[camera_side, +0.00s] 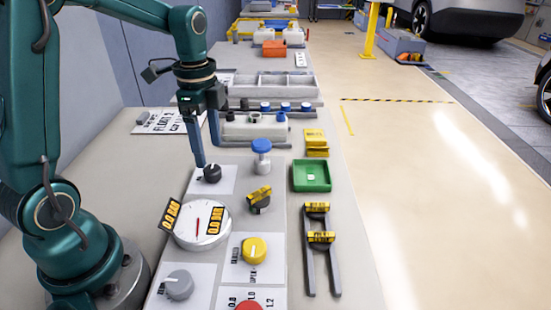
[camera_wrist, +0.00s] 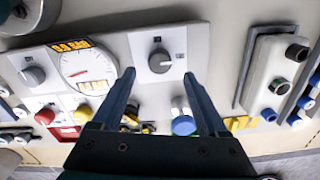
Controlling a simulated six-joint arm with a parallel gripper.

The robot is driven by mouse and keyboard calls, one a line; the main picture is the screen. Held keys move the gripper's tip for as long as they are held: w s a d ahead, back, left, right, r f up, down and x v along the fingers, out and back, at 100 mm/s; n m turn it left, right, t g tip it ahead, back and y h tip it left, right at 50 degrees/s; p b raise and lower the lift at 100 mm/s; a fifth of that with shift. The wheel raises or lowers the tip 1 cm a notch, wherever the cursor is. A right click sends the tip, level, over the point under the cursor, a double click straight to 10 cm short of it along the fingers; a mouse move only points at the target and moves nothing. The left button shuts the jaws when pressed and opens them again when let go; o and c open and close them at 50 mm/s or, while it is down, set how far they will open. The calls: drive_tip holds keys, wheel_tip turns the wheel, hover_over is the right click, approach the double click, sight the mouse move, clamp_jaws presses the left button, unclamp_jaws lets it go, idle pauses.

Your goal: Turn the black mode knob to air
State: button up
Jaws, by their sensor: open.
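The black mode knob (camera_side: 212,173) sits on a white plate (camera_side: 198,183) on the bench. In the wrist view the knob (camera_wrist: 159,61) shows as a dark round knob on its pale plate, with small lettering around it too small to read. My gripper (camera_side: 207,156) is open and empty, its fingers pointing down at the knob. In the wrist view the fingertips of my gripper (camera_wrist: 159,75) are spread wide on either side of the knob, apart from it. I cannot tell exactly how high they are above the plate.
A round gauge (camera_side: 188,236) reading 0.0 bar is nearby. A grey knob (camera_side: 179,285), a yellow knob (camera_side: 253,250) and a red knob (camera_side: 249,306) lie toward the front. A blue-capped bottle (camera_side: 262,160) and a green tray (camera_side: 297,186) stand to the right.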

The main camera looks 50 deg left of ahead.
sight(212, 169)
drive_tip(key=shift+f, duration=2.5)
clamp_jaws()
drive_tip(key=shift+n, duration=0.4)
drive_tip(key=n, duration=0.3)
drive_tip(key=shift+n, duration=0.4)
drive_tip(key=n, duration=0.4)
drive_tip(key=shift+n, duration=0.3)
drive_tip(key=n, duration=0.8)
drive_tip(key=shift+n, duration=0.6)
